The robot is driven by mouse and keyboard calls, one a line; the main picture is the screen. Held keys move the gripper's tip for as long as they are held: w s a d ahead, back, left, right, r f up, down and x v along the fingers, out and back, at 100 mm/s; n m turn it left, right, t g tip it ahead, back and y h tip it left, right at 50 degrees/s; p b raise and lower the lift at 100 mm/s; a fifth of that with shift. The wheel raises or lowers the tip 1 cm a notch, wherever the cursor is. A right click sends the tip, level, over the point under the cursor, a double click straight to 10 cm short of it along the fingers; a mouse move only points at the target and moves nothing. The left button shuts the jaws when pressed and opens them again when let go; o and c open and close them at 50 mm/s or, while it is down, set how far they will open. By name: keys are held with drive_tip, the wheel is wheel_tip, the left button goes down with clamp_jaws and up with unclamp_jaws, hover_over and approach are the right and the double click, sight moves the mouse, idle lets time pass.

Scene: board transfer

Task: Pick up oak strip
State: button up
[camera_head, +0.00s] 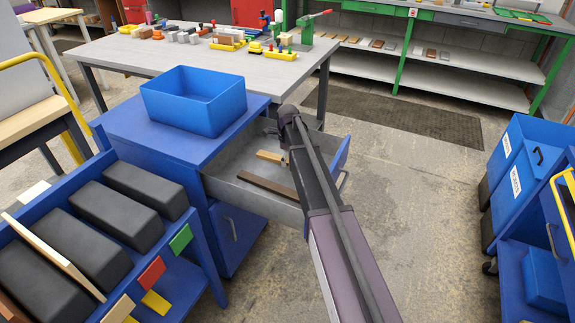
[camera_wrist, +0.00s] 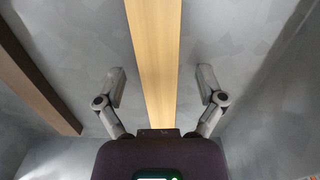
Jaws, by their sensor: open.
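The oak strip, a light wood strip (camera_wrist: 154,45), runs lengthwise down the middle of the wrist view over the grey drawer floor. It also shows in the head view (camera_head: 270,157), short and partly hidden behind my arm. My gripper (camera_wrist: 162,85) is open, with one finger on each side of the strip and a gap to both. The strip's near end is hidden by the gripper body. I cannot tell how high the fingertips are above the drawer floor.
A darker brown strip (camera_wrist: 38,78) lies to the left in the same drawer; it also shows in the head view (camera_head: 267,186). The open grey drawer (camera_head: 228,189) has walls around the strips. A blue bin (camera_head: 195,112) stands on the blue cabinet (camera_head: 130,130) beside it.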

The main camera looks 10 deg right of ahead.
sight(288, 160)
idle(0.5)
clamp_jaws()
drive_tip(key=shift+r, duration=0.25)
wheel_tip(288, 160, up, 10)
drive_tip(key=p, duration=1)
drive_tip(key=shift+f, duration=0.2)
idle(0.5)
